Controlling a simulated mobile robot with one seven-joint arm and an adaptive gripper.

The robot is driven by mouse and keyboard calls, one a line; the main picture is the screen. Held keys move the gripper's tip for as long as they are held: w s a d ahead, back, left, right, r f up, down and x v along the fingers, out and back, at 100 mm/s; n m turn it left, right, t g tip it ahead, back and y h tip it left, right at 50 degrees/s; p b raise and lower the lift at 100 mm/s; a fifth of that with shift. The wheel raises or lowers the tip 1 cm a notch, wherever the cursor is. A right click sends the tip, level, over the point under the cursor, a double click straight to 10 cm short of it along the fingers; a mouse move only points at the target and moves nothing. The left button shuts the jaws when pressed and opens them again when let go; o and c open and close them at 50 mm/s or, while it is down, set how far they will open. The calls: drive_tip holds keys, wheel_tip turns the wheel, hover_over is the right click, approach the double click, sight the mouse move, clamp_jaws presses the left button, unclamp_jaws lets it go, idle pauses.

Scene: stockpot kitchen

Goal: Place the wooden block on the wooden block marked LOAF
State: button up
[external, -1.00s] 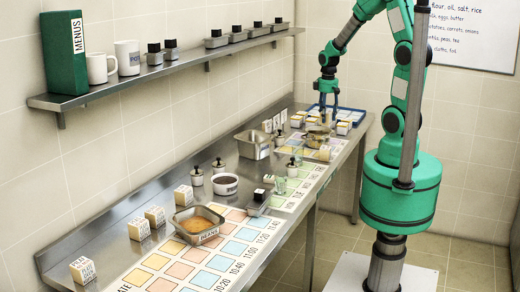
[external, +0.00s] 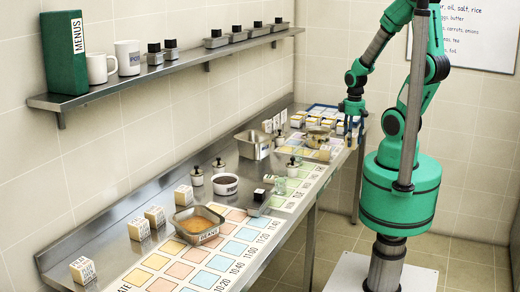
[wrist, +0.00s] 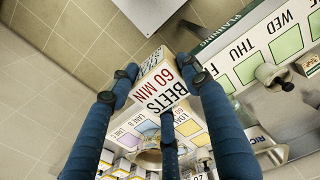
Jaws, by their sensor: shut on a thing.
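My gripper (external: 355,128) is over the far end of the counter, near its front edge. In the wrist view my blue fingers (wrist: 162,82) are shut on a white-faced wooden block (wrist: 158,92) reading BEETS 60 MIN. In the external view the held block is too small to make out clearly. Several lettered wooden blocks (external: 138,230) stand at the counter's near end.
A blue tray (external: 312,124) with several blocks stands at the far end. Floor is open beyond the front edge.

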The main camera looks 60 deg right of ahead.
drive_tip(key=shift+w, duration=0.1)
idle(0.3)
drive_tip(key=b, duration=0.2)
hover_over(326, 148)
drive_tip(key=shift+w+f, duration=0.15)
drive_tip(key=shift+f, duration=0.6)
drive_tip(key=shift+f+b, duration=0.65)
drive_tip(key=shift+f, duration=1.1)
drive_tip(key=shift+f, duration=0.15)
drive_tip(key=o, duration=1.2)
wheel_tip(326, 148, up, 12)
drive_tip(key=p, duration=0.2)
drive_tip(key=shift+p, duration=0.35)
